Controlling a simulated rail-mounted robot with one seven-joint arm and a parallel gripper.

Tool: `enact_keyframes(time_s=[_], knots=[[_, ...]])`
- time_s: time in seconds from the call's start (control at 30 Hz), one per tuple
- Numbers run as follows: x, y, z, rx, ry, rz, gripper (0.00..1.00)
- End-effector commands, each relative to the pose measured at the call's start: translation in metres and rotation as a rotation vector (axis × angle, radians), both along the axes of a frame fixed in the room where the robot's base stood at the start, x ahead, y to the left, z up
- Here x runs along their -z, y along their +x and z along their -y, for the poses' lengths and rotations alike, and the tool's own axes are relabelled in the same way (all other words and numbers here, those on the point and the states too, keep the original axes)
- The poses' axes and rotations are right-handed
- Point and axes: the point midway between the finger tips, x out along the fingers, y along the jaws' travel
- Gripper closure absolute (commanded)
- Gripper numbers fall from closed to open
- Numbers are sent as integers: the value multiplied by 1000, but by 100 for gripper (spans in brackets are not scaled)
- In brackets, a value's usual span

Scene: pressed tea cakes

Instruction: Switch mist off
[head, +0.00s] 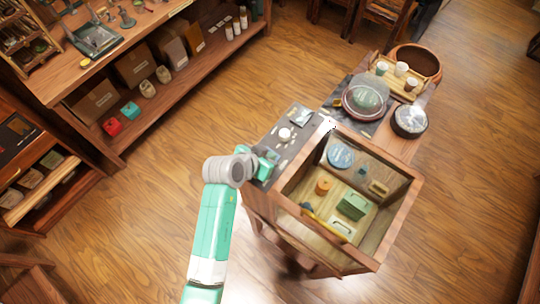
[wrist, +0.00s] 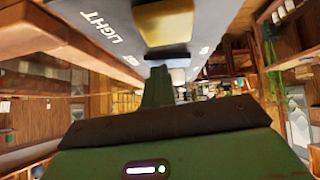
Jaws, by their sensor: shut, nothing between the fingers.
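My gripper (wrist: 157,85) is shut and empty, its green fingertips close to a grey panel (wrist: 105,15) lettered LIGHT in the wrist view. A gold-brown switch-like part (wrist: 162,22) sits on the panel above the fingertips, and a smaller yellowish one (wrist: 178,76) is just beyond them. I cannot tell whether the fingers touch either part. No label reading mist is legible. In the head view my gripper (head: 266,166) is at the left edge of the table, beside an open wooden box (head: 395,215); its fingertips are too small to make out.
The wooden box holds a green case (head: 353,205), an orange jar (head: 323,186) and a blue disc (head: 340,156). Behind it are a glass-domed dish (head: 366,97), a dark round container (head: 410,121) and a wooden bowl (head: 416,62). Shelves stand at left; the floor between is clear.

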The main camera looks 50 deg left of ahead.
Motion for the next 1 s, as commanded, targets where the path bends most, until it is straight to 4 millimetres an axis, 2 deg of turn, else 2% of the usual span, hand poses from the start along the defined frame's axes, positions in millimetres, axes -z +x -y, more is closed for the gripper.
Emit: enact_keyframes(time_s=[0.2,0.53,0.63,0.77,0.8,1.0], knots=[[-3,-3,-11,-3,3,1,100],[-7,-3,-12,-3,3,1,100],[-24,-2,-9,-2,3,1,100],[-59,0,-5,1,3,1,100],[-52,-9,-2,-1,3,1,100],[-84,-42,9,-1,4,3,100]])
